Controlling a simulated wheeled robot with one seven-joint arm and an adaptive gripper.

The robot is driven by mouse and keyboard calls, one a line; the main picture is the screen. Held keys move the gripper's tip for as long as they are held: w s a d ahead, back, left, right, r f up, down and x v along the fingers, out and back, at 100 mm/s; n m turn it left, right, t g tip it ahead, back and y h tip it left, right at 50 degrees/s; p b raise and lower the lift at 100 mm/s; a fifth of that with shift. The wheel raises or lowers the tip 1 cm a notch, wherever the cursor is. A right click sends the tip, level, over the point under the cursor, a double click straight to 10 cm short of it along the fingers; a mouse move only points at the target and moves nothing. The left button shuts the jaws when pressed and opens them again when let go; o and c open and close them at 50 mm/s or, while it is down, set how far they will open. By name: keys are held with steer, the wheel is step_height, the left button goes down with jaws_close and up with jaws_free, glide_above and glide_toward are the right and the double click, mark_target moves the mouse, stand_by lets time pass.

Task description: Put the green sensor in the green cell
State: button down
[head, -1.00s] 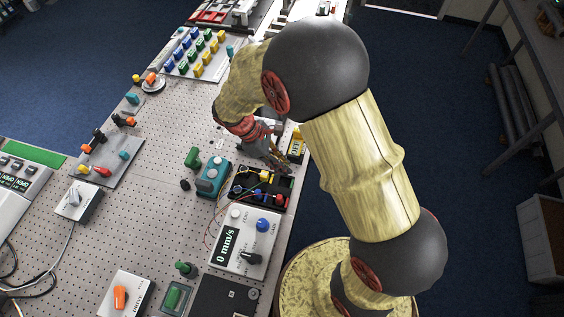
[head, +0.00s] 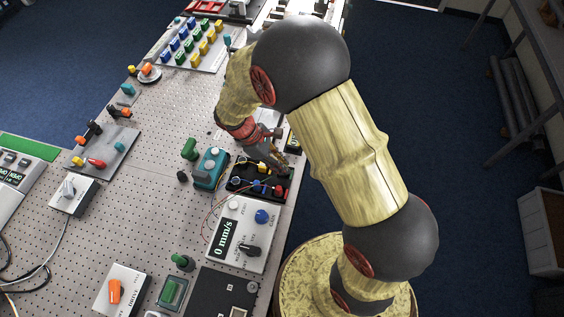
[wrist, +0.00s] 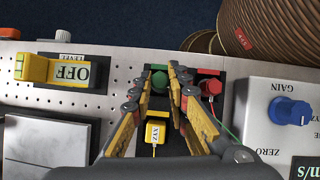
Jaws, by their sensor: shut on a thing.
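The green sensor (wrist: 159,79) shows between my fingertips in the wrist view, and my gripper (wrist: 160,88) is shut on it. It is at the edge of the black tray (wrist: 183,142), beside the red sensor (wrist: 210,87) and beyond the yellow sensor (wrist: 155,131). I cannot tell whether its base rests in a cell or is just above one; the fingers cover the cell floor and its colour. In the head view my gripper (head: 283,164) is over the far right part of the tray (head: 236,190), and the green sensor is hidden there.
A yellow OFF block (wrist: 70,73) stands to the left in the wrist view. The white speed box (head: 229,237) with a blue knob is close to the tray. A teal box (head: 209,170) and a green knob (head: 190,149) stand left of the tray. Open perforated table (head: 160,190) lies further left.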

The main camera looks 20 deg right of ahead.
steer(key=shift+f, duration=0.4)
steer(key=shift+f, duration=0.35)
stand_by(0.4)
steer(key=c, duration=1.6)
jaws_free()
steer(key=shift+c, duration=0.2)
steer(key=v, duration=1.2)
steer(key=shift+a, duration=0.1)
